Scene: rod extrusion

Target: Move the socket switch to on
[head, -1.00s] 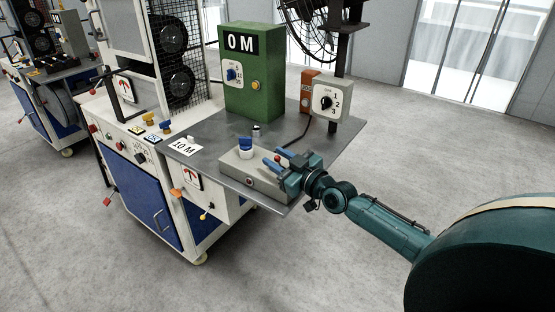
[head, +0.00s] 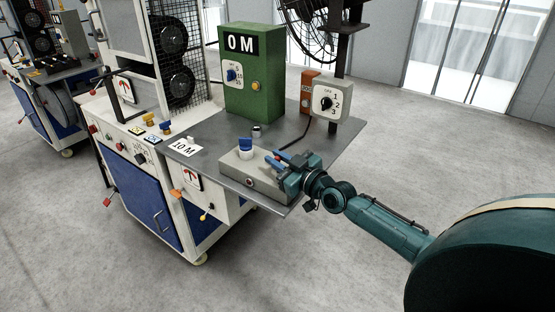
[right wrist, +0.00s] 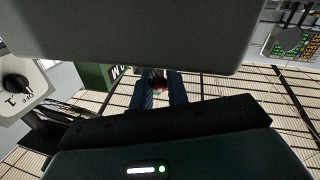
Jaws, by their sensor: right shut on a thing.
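The grey socket box (head: 236,172) lies on the metal table, with a blue round socket or plug (head: 245,146) on top and a small round button on its front face. My right gripper (head: 277,157) is over the right end of the box, its blue fingers closed around a small red knob, which I take to be the socket switch. In the right wrist view the red knob (right wrist: 158,83) shows between the two fingers (right wrist: 164,92). The switch's base and any on or off marking are hidden. My left gripper is in no view.
A green box (head: 252,90) labelled 0 M stands at the back of the table (head: 210,150). A dial box (head: 333,101) hangs on a post at right, by a fan. Floor at right is clear.

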